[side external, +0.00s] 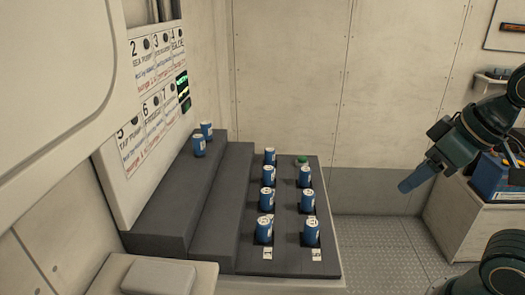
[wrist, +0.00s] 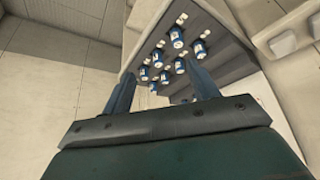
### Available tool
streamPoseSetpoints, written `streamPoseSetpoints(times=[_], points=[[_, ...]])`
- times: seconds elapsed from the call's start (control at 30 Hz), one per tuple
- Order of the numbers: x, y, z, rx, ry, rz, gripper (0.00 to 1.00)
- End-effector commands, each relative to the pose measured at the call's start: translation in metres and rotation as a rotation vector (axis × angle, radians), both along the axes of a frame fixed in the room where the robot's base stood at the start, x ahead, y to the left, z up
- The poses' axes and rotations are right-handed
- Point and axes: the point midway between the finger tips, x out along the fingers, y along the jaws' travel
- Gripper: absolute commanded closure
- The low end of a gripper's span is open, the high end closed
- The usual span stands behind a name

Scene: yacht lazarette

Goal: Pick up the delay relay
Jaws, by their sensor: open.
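Several blue cylindrical relays with white tops (side external: 266,201) stand upright in two columns on the low dark tier. They also show in the wrist view (wrist: 176,37), upper middle, beyond my fingers. Two more blue cylinders (side external: 198,147) stand on the top step at left. I cannot tell which one is the delay relay, as their labels are too small to read. My gripper (side external: 405,187) is in the air to the right of the stepped stand, well apart from the relays. In the wrist view its two fingers (wrist: 162,88) are spread with nothing between them.
The dark stepped stand (side external: 222,205) rises leftward to a labelled wall panel (side external: 155,95). A green round thing (side external: 302,161) sits at the back of the low tier. A blue box (side external: 492,178) rests on a pale cabinet (side external: 455,230) at right. Open floor lies between stand and cabinet.

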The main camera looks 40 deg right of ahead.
Motion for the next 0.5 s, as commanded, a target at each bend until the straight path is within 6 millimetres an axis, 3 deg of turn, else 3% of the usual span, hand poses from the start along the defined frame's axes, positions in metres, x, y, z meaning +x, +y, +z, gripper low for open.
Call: streamPoseSetpoints(times=[0.27, 0.5], points=[[0.003, 0.000, 0.002, 0.007, 0.004, -0.012, 0.40], [0.025, 0.002, 0.013, 0.057, 0.041, -0.104, 0.40]])
